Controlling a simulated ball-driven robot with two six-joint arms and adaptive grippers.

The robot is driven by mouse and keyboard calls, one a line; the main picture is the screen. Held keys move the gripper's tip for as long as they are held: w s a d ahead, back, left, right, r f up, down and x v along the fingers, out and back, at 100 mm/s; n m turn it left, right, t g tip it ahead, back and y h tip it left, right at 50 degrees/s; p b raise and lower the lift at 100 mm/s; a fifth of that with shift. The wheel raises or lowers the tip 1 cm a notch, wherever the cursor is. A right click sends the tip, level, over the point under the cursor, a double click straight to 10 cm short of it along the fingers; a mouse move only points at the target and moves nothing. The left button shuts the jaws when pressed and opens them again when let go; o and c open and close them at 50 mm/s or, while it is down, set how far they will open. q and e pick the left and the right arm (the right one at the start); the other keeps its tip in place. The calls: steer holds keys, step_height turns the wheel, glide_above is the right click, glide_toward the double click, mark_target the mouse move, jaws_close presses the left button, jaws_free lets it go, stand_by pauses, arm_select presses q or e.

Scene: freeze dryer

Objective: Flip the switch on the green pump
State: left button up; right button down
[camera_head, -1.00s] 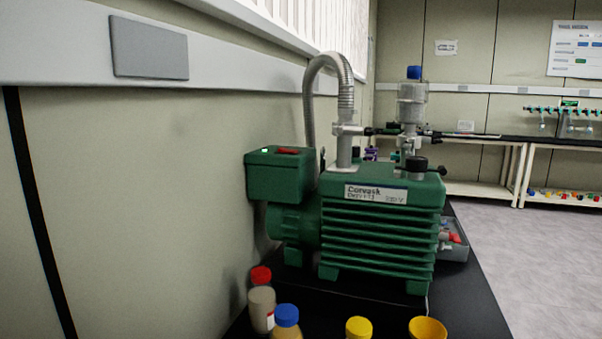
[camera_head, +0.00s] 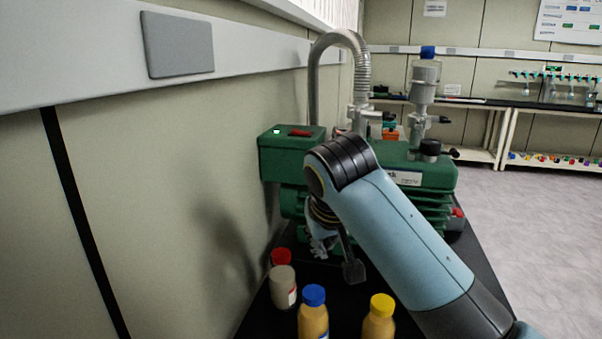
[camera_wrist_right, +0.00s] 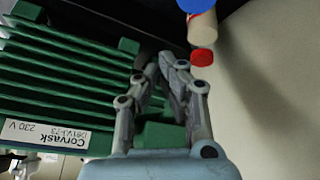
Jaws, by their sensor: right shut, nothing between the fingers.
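The green pump (camera_head: 432,173) stands on a black bench against the wall, partly hidden by my right arm. On its left side is a green box (camera_head: 285,158) whose top carries a red switch (camera_head: 301,133) and a small lit green light. My right gripper (camera_head: 320,246) hangs below and in front of this box, low over the bench, partly hidden by my arm. In the right wrist view its fingers (camera_wrist_right: 164,65) are shut and empty, beside the pump's ribbed body (camera_wrist_right: 65,75). The switch is not seen in that view. My left gripper is not in view.
A red-capped bottle (camera_head: 284,286), a blue-capped bottle (camera_head: 313,318) and a yellow-capped bottle (camera_head: 379,318) stand at the bench's near end. A grey hose (camera_head: 314,85) rises behind the box. The wall is close on the left. The space above the box top is clear.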

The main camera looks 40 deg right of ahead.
mark_target(299, 132)
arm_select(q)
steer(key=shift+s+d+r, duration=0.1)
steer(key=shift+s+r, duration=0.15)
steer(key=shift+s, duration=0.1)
arm_select(e)
steer(key=w+d+r+m+h, duration=0.1)
steer(key=w+r+m, duration=0.1)
steer(key=w+r, duration=0.3)
steer(key=w+d+r+m, duration=0.1)
steer(key=w+r, duration=0.4)
steer(key=r, duration=0.9)
steer(key=w+d+r+m+t+h, duration=0.1)
steer(key=w+r+m, duration=0.3)
steer(key=r, duration=0.5)
steer(key=shift+w+d+r+h, duration=0.3)
steer(key=shift+w+d+r, duration=0.1)
steer(key=shift+d, duration=0.15)
arm_select(q)
steer(key=shift+p, duration=0.3)
arm_select(e)
steer(key=shift+f, duration=0.1)
